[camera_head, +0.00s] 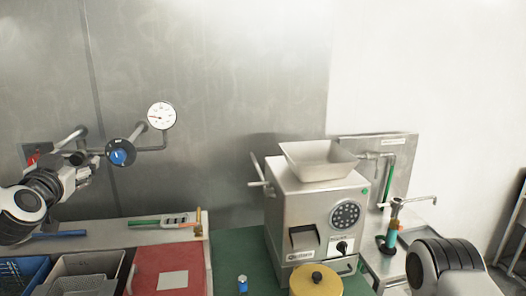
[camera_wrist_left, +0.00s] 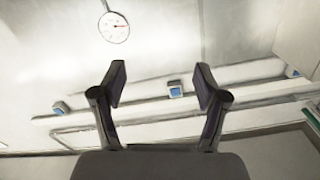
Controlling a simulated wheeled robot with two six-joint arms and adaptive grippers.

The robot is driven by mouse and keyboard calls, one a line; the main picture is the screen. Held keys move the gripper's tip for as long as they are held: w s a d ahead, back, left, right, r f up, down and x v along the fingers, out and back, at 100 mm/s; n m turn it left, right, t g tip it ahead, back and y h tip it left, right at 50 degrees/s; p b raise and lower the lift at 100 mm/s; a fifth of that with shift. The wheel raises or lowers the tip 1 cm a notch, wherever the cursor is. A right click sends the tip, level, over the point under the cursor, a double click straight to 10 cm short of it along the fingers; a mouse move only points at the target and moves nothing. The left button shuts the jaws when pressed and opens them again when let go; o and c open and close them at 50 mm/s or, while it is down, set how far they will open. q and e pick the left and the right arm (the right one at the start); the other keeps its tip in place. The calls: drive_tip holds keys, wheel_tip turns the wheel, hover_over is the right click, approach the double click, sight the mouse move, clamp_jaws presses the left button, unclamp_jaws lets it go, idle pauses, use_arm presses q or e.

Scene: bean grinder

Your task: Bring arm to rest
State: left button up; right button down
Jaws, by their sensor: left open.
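My left arm (camera_head: 28,205) comes in from the left edge of the head view, raised in front of the metal wall. My left gripper (camera_head: 88,161) is at its far end, small and hard to make out against the pipes there. In the left wrist view the two fingers of the left gripper (camera_wrist_left: 160,85) stand wide apart with nothing between them. My right arm (camera_head: 452,268) shows only as a white and black link at the lower right; its gripper is out of the picture.
A steel grinder (camera_head: 318,215) with a hopper (camera_head: 319,160) stands at the centre right. A gauge (camera_head: 161,116) and a blue-centred valve knob (camera_head: 122,157) are on wall pipes near the left gripper. A red box (camera_head: 140,262) and a yellow round lid (camera_head: 315,281) are below.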

use_arm(q)
drive_tip(key=s+d+f+g+h, duration=0.1)
drive_tip(key=s+d+f+g, duration=0.15)
drive_tip(key=f, duration=0.95)
drive_tip(key=s+d+f+g+h, duration=0.1)
drive_tip(key=s+d+f+g, duration=0.2)
drive_tip(key=f, duration=0.9)
drive_tip(key=s+d+f+g+h, duration=0.1)
drive_tip(key=d+f+g, duration=0.3)
drive_tip(key=f, duration=0.7)
drive_tip(key=s+d+f+g, duration=0.2)
drive_tip(key=s+f+g, duration=0.1)
drive_tip(key=s+f, duration=0.55)
drive_tip(key=s+d+f+g+h, duration=0.1)
drive_tip(key=s+d+f+g, duration=0.2)
drive_tip(key=s+f, duration=0.55)
drive_tip(key=s+d+f+g, duration=0.25)
drive_tip(key=s+f, duration=0.25)
drive_tip(key=s, duration=0.7)
wheel_tip(320, 180, down, 9)
drive_tip(key=b, duration=1)
drive_tip(key=shift+w+a+n, duration=0.15)
drive_tip(key=shift+w+n, duration=0.15)
drive_tip(key=shift+n, duration=0.1)
use_arm(e)
wheel_tip(320, 180, down, 10)
drive_tip(key=shift+w, duration=0.2)
use_arm(q)
drive_tip(key=shift+f, duration=0.1)
